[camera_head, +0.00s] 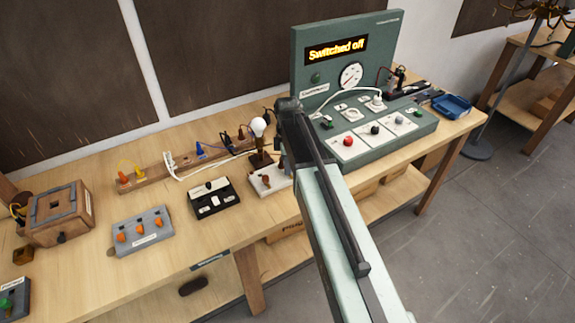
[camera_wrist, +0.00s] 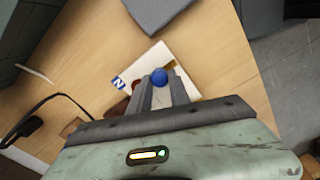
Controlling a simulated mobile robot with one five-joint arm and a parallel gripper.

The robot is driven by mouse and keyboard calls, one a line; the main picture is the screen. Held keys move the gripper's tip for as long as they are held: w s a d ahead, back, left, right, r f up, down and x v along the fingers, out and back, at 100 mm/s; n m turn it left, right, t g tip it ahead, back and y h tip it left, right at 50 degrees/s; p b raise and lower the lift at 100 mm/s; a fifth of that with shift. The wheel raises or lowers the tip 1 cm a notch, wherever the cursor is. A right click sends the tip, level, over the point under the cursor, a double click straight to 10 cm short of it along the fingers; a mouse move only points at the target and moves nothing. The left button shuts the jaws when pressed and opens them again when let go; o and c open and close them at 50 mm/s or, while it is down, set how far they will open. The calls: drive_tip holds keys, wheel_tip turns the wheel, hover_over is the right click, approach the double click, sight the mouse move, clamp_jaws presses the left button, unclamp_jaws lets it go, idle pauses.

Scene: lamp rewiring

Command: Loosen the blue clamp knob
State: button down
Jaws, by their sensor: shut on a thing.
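The blue clamp knob (camera_wrist: 159,77) shows in the wrist view, between the tips of my two fingers. My gripper (camera_wrist: 160,84) is shut on it. The knob sits over a white plate (camera_wrist: 151,62) marked with a blue "N" label; my fingers hide part of this plate. In the head view, the lamp's white base (camera_head: 267,182) with a red knob (camera_head: 265,180) stands under a white bulb (camera_head: 258,126). My arm reaches down beside this base and hides the blue knob there.
The green test console (camera_head: 420,128) stands right of my arm, its display reading "Switched off". A black switch box (camera_head: 214,200) and a grey box with orange knobs (camera_head: 143,230) lie to the left. A wooden rail (camera_head: 150,180) with plugs lies behind. Bare wood (camera_head: 110,275) shows at the front left.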

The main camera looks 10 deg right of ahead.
drive_tip(key=shift+w, duration=0.1)
drive_tip(key=c, duration=1.2)
unclamp_jaws()
wheel_tip(320, 180, up, 8)
drive_tip(key=p, duration=0.8)
drive_tip(key=shift+f, duration=0.1)
